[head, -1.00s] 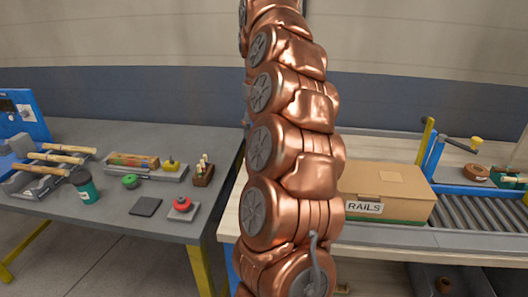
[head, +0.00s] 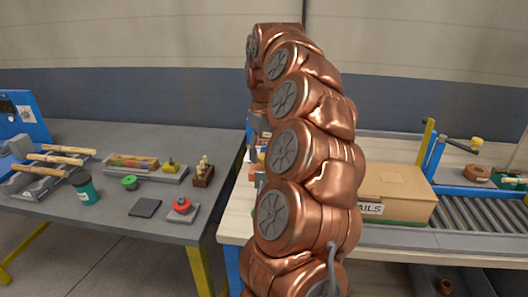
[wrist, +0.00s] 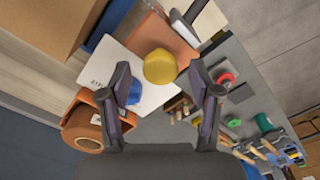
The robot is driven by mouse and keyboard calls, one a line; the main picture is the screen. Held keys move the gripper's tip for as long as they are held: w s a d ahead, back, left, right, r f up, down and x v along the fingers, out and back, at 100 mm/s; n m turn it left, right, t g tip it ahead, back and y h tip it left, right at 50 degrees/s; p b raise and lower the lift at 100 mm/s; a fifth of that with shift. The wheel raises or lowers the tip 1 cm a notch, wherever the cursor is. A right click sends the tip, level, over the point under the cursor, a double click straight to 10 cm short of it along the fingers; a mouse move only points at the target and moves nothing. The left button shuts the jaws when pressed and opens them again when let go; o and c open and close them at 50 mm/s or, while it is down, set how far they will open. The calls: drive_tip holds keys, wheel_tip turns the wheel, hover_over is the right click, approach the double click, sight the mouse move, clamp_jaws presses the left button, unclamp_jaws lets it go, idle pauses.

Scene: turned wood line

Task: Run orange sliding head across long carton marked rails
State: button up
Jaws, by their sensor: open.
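The long carton marked RAILS (head: 405,185) lies on the bench at right in the head view, its label partly hidden by my arm. A brown carton (wrist: 48,22) fills the upper left of the wrist view. My gripper (wrist: 160,67) is open, fingers spread, with nothing gripped. An orange tool with a brown roll (wrist: 88,128) lies left of the left finger; I cannot tell surely whether it is the sliding head. An orange flat piece (wrist: 172,42) shows beyond the fingertips. In the head view my arm hides most of this area.
A yellow round object (wrist: 160,66) and a blue one (wrist: 134,92) show between the fingers, over a white sheet (wrist: 153,98). The grey table (head: 120,222) holds tools and a red button (head: 182,204). A roller conveyor (head: 480,212) runs beside the carton.

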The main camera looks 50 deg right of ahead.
drive_tip(key=shift+f, duration=0.3)
clamp_jaws()
idle(0.5)
